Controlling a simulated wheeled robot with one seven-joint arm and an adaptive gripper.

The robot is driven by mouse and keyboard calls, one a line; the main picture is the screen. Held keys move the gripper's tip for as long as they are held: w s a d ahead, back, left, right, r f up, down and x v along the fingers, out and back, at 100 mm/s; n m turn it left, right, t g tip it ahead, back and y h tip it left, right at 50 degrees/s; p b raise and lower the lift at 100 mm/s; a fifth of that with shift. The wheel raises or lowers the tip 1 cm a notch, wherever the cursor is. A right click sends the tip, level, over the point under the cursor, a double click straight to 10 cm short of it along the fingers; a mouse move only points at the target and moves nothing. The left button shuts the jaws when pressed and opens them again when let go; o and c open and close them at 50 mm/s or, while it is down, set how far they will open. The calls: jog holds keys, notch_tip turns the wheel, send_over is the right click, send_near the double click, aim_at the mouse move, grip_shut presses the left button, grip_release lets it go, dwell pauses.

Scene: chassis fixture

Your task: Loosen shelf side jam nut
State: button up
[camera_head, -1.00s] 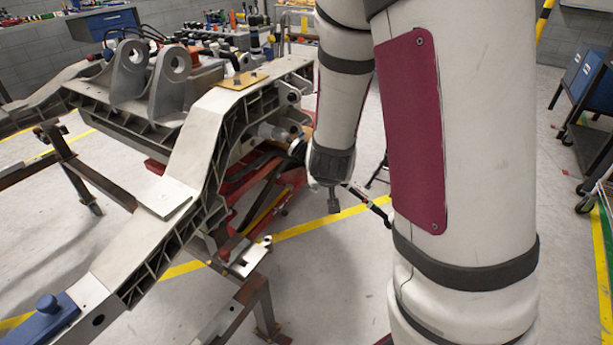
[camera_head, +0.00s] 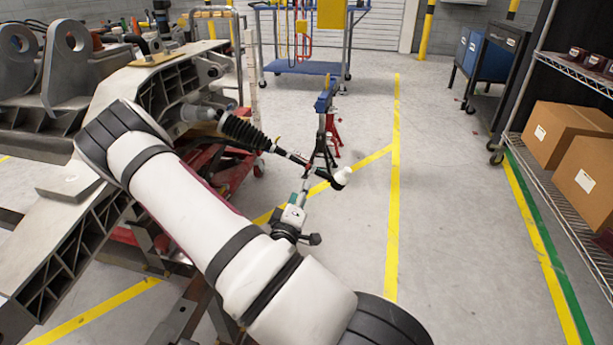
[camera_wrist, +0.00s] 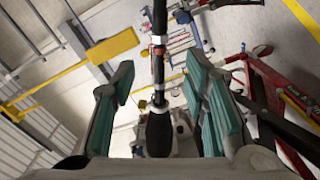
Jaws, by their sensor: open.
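A steering tie rod (camera_head: 290,156) sticks out to the right from the chassis (camera_head: 75,185), with a ribbed black boot (camera_head: 243,132) and a pale ball-joint end (camera_head: 342,177). A small band with red on the rod (camera_head: 309,167) may be the jam nut; it is too small to be sure. My gripper (camera_head: 300,192) is below the rod and points up towards it. In the wrist view, my gripper (camera_wrist: 159,72) is open, its teal pads apart. The rod (camera_wrist: 158,60) runs between the fingers in that picture, touching neither; its depth is unclear. Metallic bands (camera_wrist: 157,40) show on it.
A blue-topped stand with red legs (camera_head: 328,125) is behind the rod. A blue cart (camera_head: 303,67) stands farther back. A shelf with cardboard boxes (camera_head: 568,135) is at the right. Red equipment (camera_head: 230,165) sits below the chassis. The floor between stand and shelf is clear.

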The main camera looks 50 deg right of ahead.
aim_at(311, 171)
jog(key=b+x, duration=0.3)
jog(key=x, duration=1)
jog(key=shift+d, duration=0.2)
